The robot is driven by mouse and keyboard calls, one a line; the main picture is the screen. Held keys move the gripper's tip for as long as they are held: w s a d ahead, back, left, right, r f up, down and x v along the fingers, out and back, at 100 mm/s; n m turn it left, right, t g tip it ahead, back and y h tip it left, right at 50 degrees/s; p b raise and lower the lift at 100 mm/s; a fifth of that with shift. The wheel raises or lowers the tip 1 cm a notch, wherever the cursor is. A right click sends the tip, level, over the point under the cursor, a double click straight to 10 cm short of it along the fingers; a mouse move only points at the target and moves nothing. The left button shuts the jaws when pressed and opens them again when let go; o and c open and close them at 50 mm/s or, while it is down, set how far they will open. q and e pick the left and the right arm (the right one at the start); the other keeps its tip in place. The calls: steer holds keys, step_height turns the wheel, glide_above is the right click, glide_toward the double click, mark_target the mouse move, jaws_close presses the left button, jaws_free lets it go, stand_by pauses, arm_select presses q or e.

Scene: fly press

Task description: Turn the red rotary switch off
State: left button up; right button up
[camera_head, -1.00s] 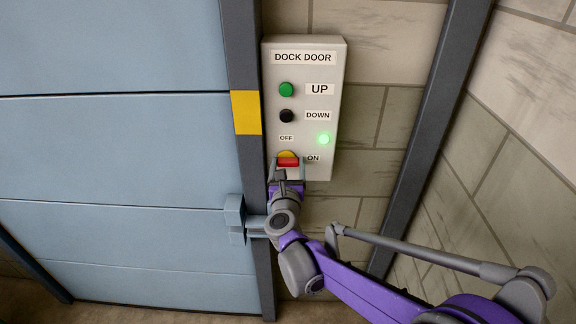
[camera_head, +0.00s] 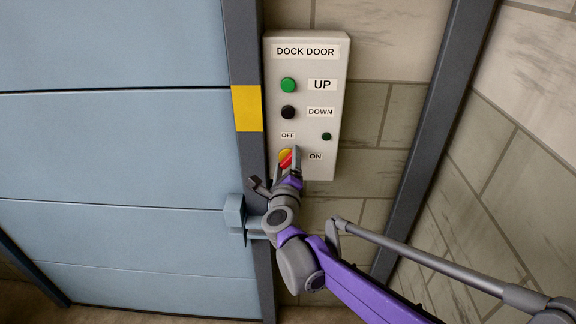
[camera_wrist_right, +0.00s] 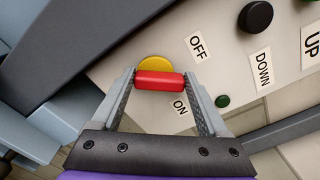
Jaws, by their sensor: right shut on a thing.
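The red rotary switch (camera_head: 286,157) sits on a yellow disc low on the grey control box, between the OFF and ON labels. In the head view its red handle is tilted, and my gripper partly hides it. In the right wrist view the red handle (camera_wrist_right: 160,81) lies between the two fingers with the yellow disc (camera_wrist_right: 155,64) behind it. My right gripper (camera_head: 277,172) is shut on the handle and is rolled relative to the box. The small indicator lamp (camera_head: 326,136) is dark green, unlit. My left gripper is not in view.
The DOCK DOOR box (camera_head: 340,70) also carries a green UP button (camera_head: 289,85) and a black DOWN button (camera_head: 288,112). A dark door post (camera_head: 248,180) with a blue bracket (camera_head: 234,213) stands close left of my gripper. A block wall is on the right.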

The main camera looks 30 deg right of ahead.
steer(key=n+b, duration=0.1)
steer(key=n, duration=0.3)
steer(key=shift+a+f, duration=0.1)
steer(key=shift+f, duration=0.05)
steer(key=shift+w+a+n+b, duration=0.1)
steer(key=shift+n+b, duration=0.55)
steer(key=shift+n, duration=1.05)
steer(key=o, duration=1.2)
steer(key=shift+o, duration=0.2)
steer(key=v, duration=1.1)
